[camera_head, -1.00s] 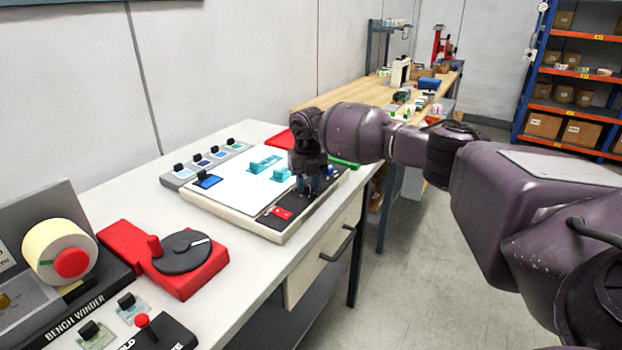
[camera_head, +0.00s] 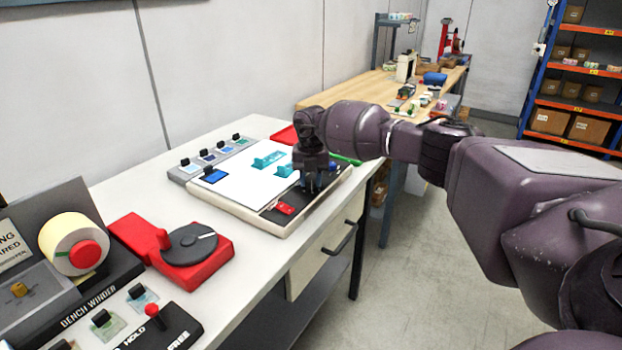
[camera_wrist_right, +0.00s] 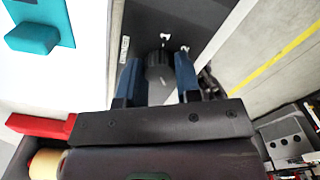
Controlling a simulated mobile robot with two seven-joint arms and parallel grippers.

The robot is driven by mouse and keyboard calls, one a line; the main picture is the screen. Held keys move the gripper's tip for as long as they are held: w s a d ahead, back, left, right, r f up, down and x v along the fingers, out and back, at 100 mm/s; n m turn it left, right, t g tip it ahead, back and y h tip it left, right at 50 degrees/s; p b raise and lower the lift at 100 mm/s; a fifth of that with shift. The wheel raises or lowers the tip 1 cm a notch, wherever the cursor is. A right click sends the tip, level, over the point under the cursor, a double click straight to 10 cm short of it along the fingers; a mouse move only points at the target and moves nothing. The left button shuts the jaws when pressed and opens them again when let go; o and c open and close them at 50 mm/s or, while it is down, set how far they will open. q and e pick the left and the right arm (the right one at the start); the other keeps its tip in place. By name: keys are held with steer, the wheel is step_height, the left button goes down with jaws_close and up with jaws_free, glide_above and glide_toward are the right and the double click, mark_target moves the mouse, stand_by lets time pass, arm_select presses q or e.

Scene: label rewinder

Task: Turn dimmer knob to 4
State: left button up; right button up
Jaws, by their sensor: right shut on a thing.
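The dimmer knob (camera_wrist_right: 158,66) is a dark round knob on the dark control strip (camera_wrist_right: 140,25) of the white light panel (camera_head: 236,190). My right gripper (camera_head: 312,184) reaches down onto this strip from above. In the right wrist view, its two blue fingers (camera_wrist_right: 160,82) stand on either side of the knob, shut on it. Small white marks show on the strip beyond the knob, too small to read as numbers. In the head view the gripper hides the knob. My left gripper is not in view.
A red switch (camera_head: 285,209) sits on the same strip. Teal blocks (camera_head: 268,160) and a blue block (camera_head: 214,175) stand on or beside the white surface. A red device with a dark disc (camera_head: 190,244) and a bench winder (camera_head: 75,245) stand nearer. Bare bench lies between.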

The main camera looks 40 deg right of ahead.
mark_target(311, 180)
steer(key=o, duration=0.9)
step_height(311, 180, up, 11)
steer(key=shift+f+p, duration=0.1)
steer(key=shift+p, duration=0.35)
